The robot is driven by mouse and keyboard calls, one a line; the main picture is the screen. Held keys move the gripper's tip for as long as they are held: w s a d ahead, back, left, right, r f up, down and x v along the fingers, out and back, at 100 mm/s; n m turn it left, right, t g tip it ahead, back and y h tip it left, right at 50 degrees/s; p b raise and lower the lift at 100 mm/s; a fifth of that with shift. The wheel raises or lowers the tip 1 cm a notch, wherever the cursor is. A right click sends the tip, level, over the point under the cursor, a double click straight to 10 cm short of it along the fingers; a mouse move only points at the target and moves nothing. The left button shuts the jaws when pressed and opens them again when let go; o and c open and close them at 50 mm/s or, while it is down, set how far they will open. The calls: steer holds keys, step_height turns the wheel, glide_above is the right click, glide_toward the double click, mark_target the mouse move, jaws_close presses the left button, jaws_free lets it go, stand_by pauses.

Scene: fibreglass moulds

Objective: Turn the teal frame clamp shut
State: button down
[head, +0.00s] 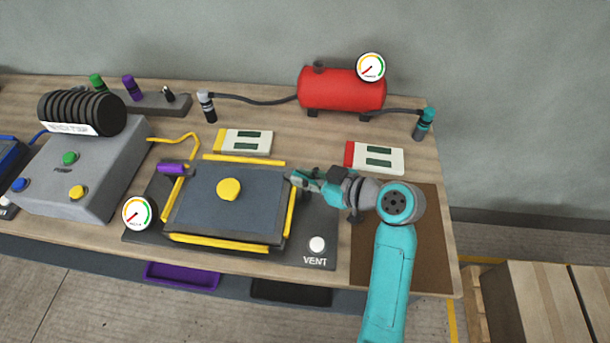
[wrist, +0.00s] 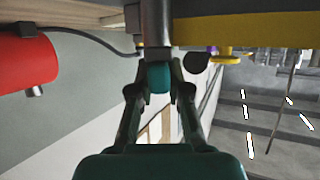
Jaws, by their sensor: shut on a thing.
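The teal frame clamp (wrist: 160,77) shows as a rounded teal end between my fingertips in the wrist view. In the head view its teal piece (head: 297,177) is at the back right corner of the dark mould frame (head: 262,205), partly hidden by my fingers. My gripper (head: 303,181) reaches in from the right and is shut on the clamp; its two fingers (wrist: 160,90) press on it from both sides in the wrist view. The clamp's exact turn angle is hard to tell.
A purple clamp (head: 172,169) is at the frame's back left corner. A yellow knob (head: 228,189) sits on top. A gauge (head: 137,213) and VENT button (head: 317,244) are in front. A red tank (head: 341,90) stands behind; a grey control box (head: 85,170) is left.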

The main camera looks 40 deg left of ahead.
steer(key=n+g+h, duration=0.1)
steer(key=n+g, duration=0.1)
steer(key=n+g+h, duration=0.1)
steer(key=n+g, duration=0.2)
steer(key=shift+s, duration=0.15)
steer(key=shift+f+g, duration=0.15)
steer(key=shift+g, duration=0.35)
steer(key=c, duration=1.1)
jaws_free()
steer(key=v, duration=1.2)
